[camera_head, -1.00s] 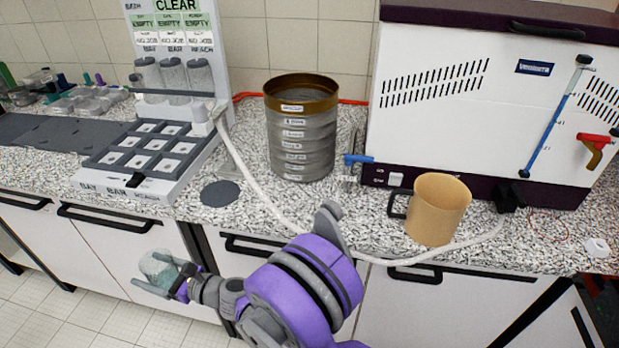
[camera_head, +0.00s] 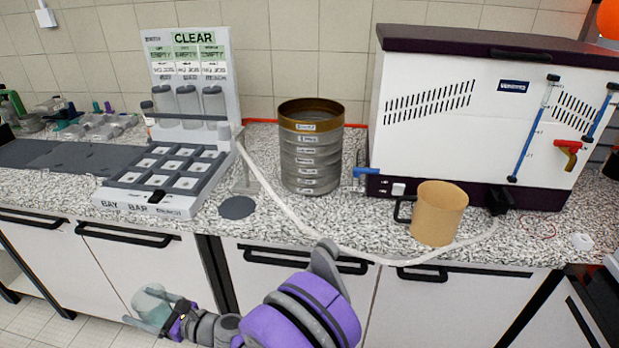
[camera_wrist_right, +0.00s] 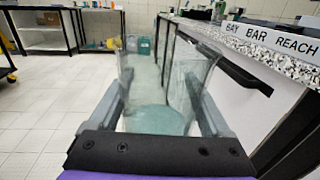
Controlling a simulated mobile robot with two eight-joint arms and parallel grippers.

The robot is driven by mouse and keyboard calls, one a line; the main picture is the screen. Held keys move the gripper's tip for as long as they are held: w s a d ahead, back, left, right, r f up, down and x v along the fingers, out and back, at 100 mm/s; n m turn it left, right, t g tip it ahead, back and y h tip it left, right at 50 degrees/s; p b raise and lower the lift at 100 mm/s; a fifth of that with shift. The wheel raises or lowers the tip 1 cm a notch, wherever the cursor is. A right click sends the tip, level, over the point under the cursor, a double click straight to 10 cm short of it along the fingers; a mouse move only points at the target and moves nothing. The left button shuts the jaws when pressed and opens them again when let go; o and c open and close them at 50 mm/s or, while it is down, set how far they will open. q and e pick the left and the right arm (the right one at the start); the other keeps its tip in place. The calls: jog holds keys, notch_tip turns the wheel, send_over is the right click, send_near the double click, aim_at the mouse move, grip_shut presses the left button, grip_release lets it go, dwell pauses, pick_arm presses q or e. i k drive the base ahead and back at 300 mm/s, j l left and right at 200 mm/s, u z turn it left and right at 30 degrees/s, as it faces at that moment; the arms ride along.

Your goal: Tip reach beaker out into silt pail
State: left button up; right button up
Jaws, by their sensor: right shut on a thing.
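The reach beaker is a clear vessel (camera_head: 150,300) with pale teal material in it. My right gripper (camera_head: 158,316) is shut on it, low in front of the cabinet doors at the lower left. In the right wrist view the beaker (camera_wrist_right: 168,95) sits between the two fingers of the gripper (camera_wrist_right: 165,112), with the teal material at its bottom. A tan pail-like vessel with a dark handle (camera_head: 440,213), which looks like the silt pail, stands upright on the counter at right, far from the beaker. Its inside is hard to see. My left gripper is not in view.
A stack of sieves (camera_head: 311,150) stands at the middle of the counter. A compartment rack marked CLEAR (camera_head: 190,60) is at left and a white machine (camera_head: 470,110) at right. A pale hose (camera_head: 290,212) crosses the counter. Cabinet handles (camera_head: 437,275) project below the edge.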

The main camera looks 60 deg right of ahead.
aim_at(427, 213)
jog(key=z, duration=1.8)
